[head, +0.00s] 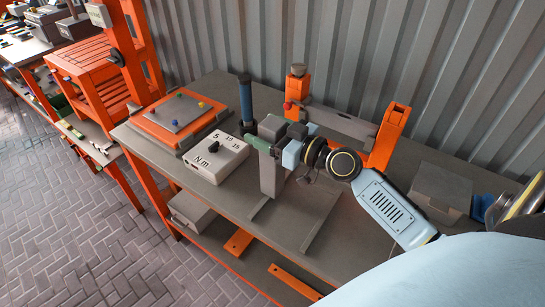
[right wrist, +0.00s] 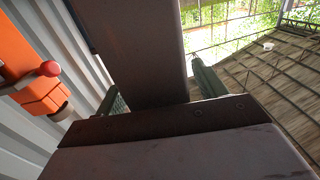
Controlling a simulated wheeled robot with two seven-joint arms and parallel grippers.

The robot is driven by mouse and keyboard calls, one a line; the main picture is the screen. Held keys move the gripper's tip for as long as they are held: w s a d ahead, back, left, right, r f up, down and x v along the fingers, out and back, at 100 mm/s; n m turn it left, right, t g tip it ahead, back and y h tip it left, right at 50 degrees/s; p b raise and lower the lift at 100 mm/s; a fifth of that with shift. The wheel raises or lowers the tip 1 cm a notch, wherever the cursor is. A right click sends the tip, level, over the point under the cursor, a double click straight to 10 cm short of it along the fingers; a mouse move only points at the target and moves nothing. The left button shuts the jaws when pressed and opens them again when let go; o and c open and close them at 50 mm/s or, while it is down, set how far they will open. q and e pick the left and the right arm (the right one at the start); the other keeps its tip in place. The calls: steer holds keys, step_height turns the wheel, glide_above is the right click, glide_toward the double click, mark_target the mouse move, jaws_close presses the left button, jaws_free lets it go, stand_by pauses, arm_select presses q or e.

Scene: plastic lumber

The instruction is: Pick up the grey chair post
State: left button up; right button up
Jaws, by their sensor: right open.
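The grey chair post (head: 270,176) stands upright at the middle of the workbench in the head view. My right gripper (head: 277,143) is at its upper part, with the arm coming in from the right. In the right wrist view the post (right wrist: 135,50) is a broad dark slab between the two green fingers of my right gripper (right wrist: 160,90). The jaws are open around the post; gaps at the fingers are hard to judge. The post's far side is hidden by the gripper. My left gripper is not in view.
The workbench (head: 240,208) also holds a white torque box (head: 216,158), an orange-edged panel (head: 180,120), a blue-handled tool (head: 246,100), an orange bracket (head: 388,135) and a grey box (head: 440,192). A corrugated wall (head: 330,50) rises behind. Orange shelving (head: 100,70) stands left.

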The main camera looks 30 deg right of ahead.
steer(key=shift+w+a, duration=0.15)
jaws_close()
steer(key=shift+r, duration=0.1)
stand_by(0.3)
